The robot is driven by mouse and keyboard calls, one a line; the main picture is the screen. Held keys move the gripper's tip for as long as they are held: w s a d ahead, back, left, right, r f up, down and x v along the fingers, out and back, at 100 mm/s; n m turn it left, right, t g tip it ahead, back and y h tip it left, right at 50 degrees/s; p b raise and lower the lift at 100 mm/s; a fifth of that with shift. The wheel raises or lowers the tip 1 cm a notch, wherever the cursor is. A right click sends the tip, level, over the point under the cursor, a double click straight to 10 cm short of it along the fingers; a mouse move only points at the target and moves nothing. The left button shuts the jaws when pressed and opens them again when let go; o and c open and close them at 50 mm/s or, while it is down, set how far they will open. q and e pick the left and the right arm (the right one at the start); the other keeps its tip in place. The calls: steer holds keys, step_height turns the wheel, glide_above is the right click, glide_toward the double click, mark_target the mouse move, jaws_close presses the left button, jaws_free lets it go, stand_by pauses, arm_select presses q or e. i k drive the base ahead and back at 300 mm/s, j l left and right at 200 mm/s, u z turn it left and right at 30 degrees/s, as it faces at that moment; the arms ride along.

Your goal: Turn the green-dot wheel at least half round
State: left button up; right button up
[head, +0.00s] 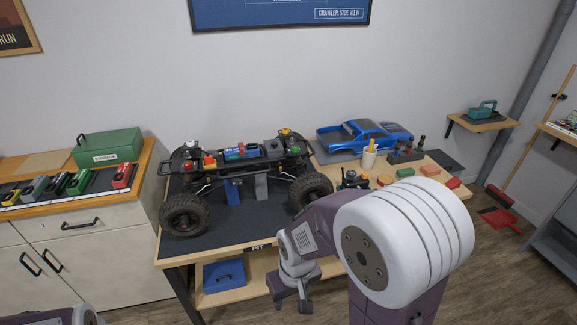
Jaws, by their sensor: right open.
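The crawler chassis (240,155) stands on the workbench with its body off, propped on a stand (247,188) with blue and grey parts. Its near left wheel (185,215) and near right wheel (311,190) are black and knobbly. The far wheels are mostly hidden behind the chassis. I cannot make out a green dot on any wheel. My right gripper (291,302) is open and points down in front of the bench's front edge, below and apart from the near right wheel. Nothing shows between its fingers. My left gripper is out of the picture.
A blue truck body (364,136) lies at the back right of the bench. A beige cup (369,157), coloured blocks (430,170) and small tools crowd the right side. A blue box (223,275) sits on the lower shelf. A green case (108,147) stands on the left cabinet.

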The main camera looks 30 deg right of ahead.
mark_target(315, 185)
steer(key=z, duration=1.2)
